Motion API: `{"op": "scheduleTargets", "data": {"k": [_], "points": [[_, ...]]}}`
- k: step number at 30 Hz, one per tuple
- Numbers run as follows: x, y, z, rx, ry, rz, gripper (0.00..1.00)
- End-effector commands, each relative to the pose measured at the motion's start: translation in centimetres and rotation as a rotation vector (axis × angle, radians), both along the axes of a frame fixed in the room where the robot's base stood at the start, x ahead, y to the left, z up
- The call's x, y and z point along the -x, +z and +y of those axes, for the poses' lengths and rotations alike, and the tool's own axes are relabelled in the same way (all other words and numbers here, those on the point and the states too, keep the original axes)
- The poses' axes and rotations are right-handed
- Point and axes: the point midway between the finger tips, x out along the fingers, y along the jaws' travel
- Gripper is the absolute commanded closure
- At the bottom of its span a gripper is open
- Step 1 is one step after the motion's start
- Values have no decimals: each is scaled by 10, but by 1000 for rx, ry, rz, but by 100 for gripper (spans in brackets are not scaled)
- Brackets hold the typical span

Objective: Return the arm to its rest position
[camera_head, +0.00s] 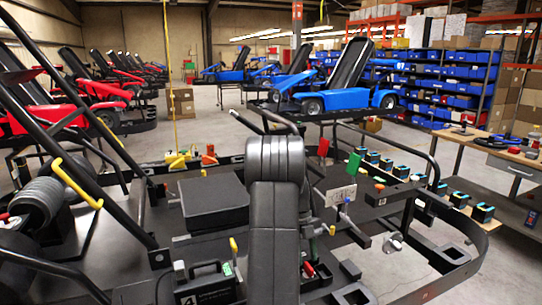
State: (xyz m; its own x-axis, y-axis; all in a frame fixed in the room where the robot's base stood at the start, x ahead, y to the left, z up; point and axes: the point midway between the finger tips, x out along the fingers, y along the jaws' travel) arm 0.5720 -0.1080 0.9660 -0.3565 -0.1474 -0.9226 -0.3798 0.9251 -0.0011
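No gripper fingers show in the head view, so I cannot see whether my gripper is open or shut. A dark upright shape with a ribbed top stands at the centre front.
A black box (213,199) and a dark battery-like case (205,285) sit on the stand. A blue kart (345,85) and red karts (85,100) stand behind. A wooden workbench (490,145) is at right.

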Motion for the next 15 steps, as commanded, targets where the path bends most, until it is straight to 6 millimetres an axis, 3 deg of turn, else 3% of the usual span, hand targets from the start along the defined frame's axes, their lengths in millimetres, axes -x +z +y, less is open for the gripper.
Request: {"op": "scheduleTargets", "data": {"k": [4, 6, 15], "points": [[12, -27, -5, -1, -1, 6, 65], [11, -11, -5, 0, 0, -2, 65], [10, 28, -4, 0, 0, -1, 65]]}}
